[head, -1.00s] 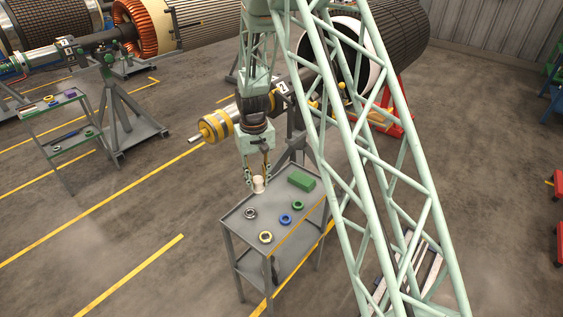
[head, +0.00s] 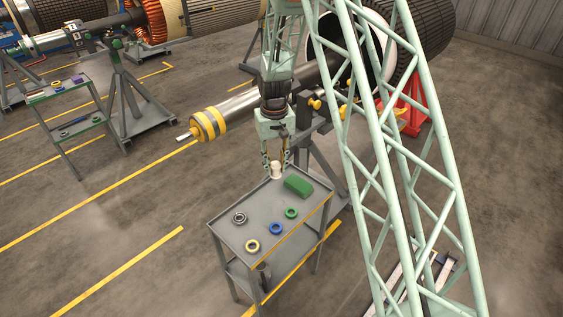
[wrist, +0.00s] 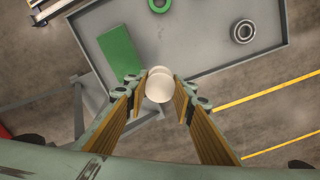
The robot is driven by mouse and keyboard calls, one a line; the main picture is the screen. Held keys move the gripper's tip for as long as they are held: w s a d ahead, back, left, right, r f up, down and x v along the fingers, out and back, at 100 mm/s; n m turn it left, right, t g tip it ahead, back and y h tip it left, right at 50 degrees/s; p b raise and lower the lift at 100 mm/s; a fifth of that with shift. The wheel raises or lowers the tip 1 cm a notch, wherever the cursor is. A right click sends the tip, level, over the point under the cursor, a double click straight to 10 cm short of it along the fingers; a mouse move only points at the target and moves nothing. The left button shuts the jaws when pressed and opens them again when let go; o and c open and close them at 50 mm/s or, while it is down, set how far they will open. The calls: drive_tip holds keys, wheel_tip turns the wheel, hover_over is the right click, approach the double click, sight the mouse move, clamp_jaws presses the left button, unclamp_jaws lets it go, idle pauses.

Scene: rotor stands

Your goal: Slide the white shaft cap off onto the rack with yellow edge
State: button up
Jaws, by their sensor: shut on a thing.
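The white shaft cap (head: 276,171) is held between the two fingers of my gripper (head: 276,165), at the back corner of the rack with yellow edge (head: 262,199). In the wrist view the cap (wrist: 159,88) shows as a pale round piece between the brown-padded fingers of my gripper (wrist: 158,100). There it overlaps the rim of the rack's grey top (wrist: 195,45). I cannot tell whether the cap touches the rack top or hangs above it.
A shaft with yellow bands (head: 208,124) extends behind. Another rack (head: 62,112) stands at left.

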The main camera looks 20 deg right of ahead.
drive_tip(key=shift+f, duration=0.2)
idle(0.5)
drive_tip(key=shift+f+b, duration=1.45)
drive_tip(key=shift+f, duration=1.7)
drive_tip(key=o, duration=0.8)
drive_tip(key=shift+r+p, duration=1.75)
drive_tip(key=shift+r, duration=2.25)
